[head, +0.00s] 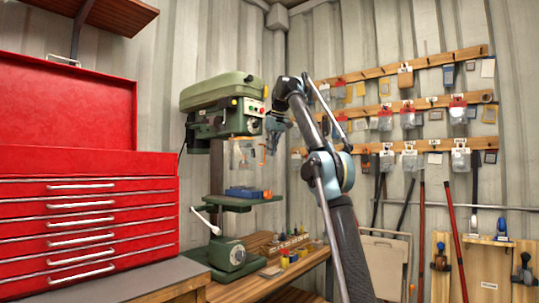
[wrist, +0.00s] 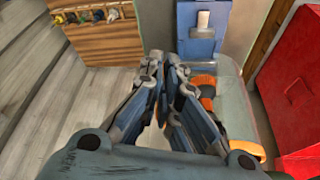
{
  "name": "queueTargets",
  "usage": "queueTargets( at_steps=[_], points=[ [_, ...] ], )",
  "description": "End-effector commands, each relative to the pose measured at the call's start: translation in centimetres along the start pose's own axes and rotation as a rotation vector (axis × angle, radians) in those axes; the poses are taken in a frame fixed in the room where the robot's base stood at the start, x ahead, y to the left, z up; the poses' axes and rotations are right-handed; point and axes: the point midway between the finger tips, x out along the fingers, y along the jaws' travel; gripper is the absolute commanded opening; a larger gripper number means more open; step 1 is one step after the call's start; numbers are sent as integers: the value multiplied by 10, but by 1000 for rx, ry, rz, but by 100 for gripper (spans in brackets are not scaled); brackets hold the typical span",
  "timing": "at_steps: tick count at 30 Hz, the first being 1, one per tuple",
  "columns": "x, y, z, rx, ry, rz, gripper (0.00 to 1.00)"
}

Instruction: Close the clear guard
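The green drill press (head: 222,105) stands on the wooden bench in the head view. The clear guard (head: 244,154), see-through with orange parts, hangs below its head, above the work table. In the wrist view, the guard's orange and clear parts (wrist: 203,82) show just right of and beyond my fingers. My gripper (head: 271,143) is beside the guard's right side in the head view. In the wrist view, my gripper's fingertips (wrist: 165,65) are close together, with nothing visible between them. I cannot tell whether a finger touches the guard.
A blue vise (head: 242,192) sits on the press table below the guard. A lever handle (head: 205,221) sticks out left of the column. A red tool chest (head: 75,215) stands at the left. Packets and tools hang on wall rails (head: 425,103) at the right.

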Motion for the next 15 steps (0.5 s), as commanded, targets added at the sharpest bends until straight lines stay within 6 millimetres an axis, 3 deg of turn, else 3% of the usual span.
queueTargets(
  at_steps=[15],
  points=[
    [-13, 0, 12, 0, 0, -1, 0]
  ],
)
